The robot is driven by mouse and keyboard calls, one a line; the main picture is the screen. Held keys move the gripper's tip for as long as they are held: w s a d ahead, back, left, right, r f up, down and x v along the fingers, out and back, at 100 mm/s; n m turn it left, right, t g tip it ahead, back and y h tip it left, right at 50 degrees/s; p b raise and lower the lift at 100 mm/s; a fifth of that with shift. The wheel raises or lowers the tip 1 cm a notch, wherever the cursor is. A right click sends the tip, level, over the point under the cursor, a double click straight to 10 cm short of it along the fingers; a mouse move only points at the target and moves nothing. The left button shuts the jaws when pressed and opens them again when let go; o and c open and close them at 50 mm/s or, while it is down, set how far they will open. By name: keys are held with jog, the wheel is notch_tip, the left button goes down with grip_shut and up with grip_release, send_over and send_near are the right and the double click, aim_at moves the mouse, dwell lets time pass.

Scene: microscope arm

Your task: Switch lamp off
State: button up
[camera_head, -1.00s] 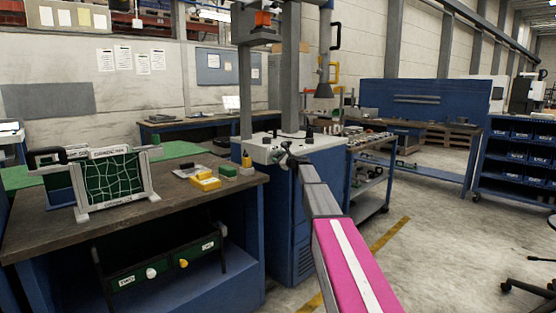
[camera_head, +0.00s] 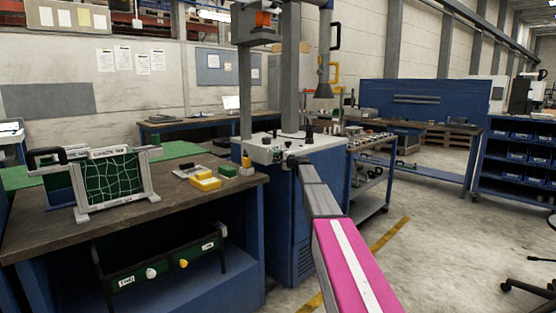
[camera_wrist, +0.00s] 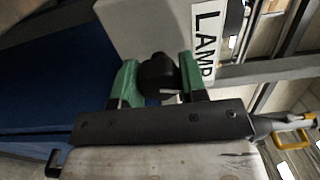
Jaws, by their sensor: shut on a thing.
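A black lamp knob (camera_wrist: 158,72) sticks out of a light grey panel (camera_wrist: 150,28) in the wrist view. A white label (camera_wrist: 207,40) reading LAMP is fixed to the panel beside it. My gripper (camera_wrist: 160,84) has green fingers, one on each side of the knob, and is shut on it. In the head view my gripper (camera_head: 277,155) is at the front edge of the grey top of a blue cabinet (camera_head: 310,220). The knob cannot be made out there. Its pointer direction and the lamp's light cannot be told.
Other dark knobs (camera_head: 308,131) and upright grey posts (camera_head: 290,70) stand on the cabinet top. A workbench (camera_head: 110,238) with a green-meshed frame (camera_head: 110,180) and yellow blocks (camera_head: 206,181) is at left. Free floor (camera_head: 430,230) lies to the right.

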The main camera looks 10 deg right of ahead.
jog(key=shift+n, duration=1.5)
jog(key=o, duration=0.9)
jog(key=shift+o, duration=0.2)
jog(key=shift+s, duration=0.1)
jog(key=v, duration=1)
jog(key=shift+s+d, duration=0.2)
jog(key=shift+s, duration=0.05)
